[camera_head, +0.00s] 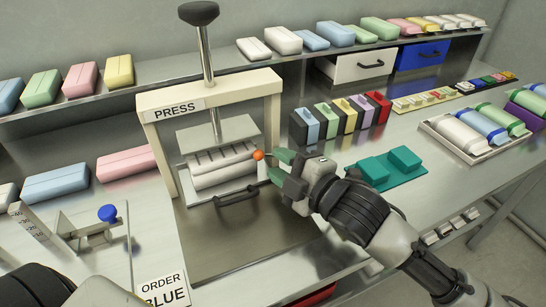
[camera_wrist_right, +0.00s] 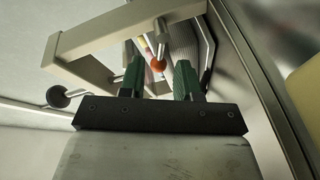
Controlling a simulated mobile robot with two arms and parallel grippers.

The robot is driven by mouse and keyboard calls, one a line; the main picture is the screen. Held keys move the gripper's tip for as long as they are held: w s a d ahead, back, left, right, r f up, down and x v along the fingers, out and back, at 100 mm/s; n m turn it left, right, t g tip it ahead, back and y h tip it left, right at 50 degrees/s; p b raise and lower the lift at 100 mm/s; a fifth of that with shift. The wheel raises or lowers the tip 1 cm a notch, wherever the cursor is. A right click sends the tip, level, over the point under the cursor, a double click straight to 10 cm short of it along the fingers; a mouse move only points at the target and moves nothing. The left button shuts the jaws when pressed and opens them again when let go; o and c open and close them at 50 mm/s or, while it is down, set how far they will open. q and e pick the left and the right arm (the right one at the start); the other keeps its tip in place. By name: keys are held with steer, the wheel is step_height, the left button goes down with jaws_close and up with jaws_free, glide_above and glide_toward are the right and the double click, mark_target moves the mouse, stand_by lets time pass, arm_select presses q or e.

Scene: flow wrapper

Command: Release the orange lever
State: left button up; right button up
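The orange lever is a small orange ball (camera_head: 258,155) on a thin rod at the right side of the press (camera_head: 160,125). It also shows in the right wrist view (camera_wrist_right: 158,65), between the two green fingers and a little beyond them. My right gripper (camera_head: 277,165) is open, its green fingertips just right of the ball, with a gap on each side of it in the wrist view. Nothing is held. My left gripper is out of view; only part of what looks like my left arm shows at the bottom left.
The press frame, its black front handle (camera_head: 237,205) and a tall black-knobbed rod (camera_head: 199,14) stand close by. Teal blocks on a mat (camera_head: 385,182) lie to the right of my gripper. A shelf (camera_head: 160,80) with pastel packs runs behind. Bare metal lies before the press.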

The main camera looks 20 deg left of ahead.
steer(key=v, duration=0.6)
steer(key=shift+s+d, duration=0.15)
steer(key=shift+d, duration=0.2)
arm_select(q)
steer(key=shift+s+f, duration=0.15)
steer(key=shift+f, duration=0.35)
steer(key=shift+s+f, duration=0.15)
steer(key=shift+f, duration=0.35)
arm_select(e)
steer(key=shift+s+d, duration=0.3)
steer(key=shift+d, duration=0.35)
